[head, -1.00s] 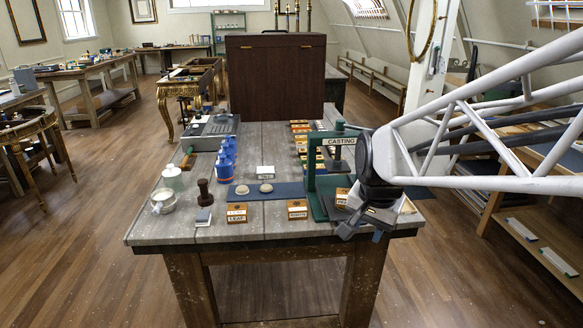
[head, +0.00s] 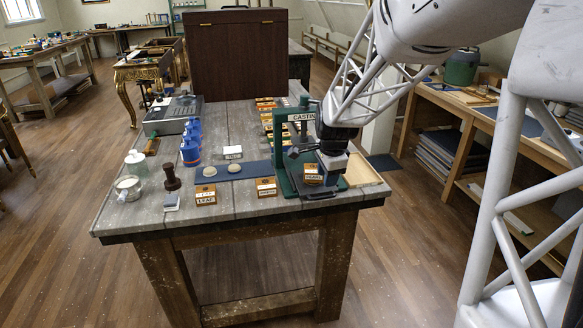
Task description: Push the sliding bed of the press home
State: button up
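The green press (head: 283,160) stands at the front right of the wooden workbench, with a "CASTING" sign on its top. A dark flat piece (head: 320,194), which looks like its sliding bed, sticks out at the base toward the front edge. A small labelled wooden block (head: 313,175) appears over it. My gripper (head: 334,168) points down at the press's right side, close to the bed and block. My wrist covers part of the press. The fingers are small and dark, so I cannot tell whether they are open, or whether they touch the bed.
Labelled blocks (head: 205,198), blue bottles (head: 190,150), a dark stamp (head: 172,178) and jars stand further left. A pale wooden tray (head: 362,171) is close on the right. A dark cabinet (head: 238,55) stands behind.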

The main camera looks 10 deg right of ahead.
aim_at(324, 197)
jog(key=shift+w+d+f+m, duration=0.3)
jog(key=shift+w+f+m, duration=0.15)
jog(key=shift+w, duration=0.35)
jog(key=shift+f, duration=0.1)
jog(key=shift+w+f, duration=0.2)
jog(key=shift+f, duration=1.05)
jog(key=shift+w+f, duration=0.25)
jog(key=shift+f, duration=1.05)
jog(key=shift+w+f, duration=0.2)
jog(key=shift+f, duration=1.05)
jog(key=shift+c, duration=0.3)
grip_shut()
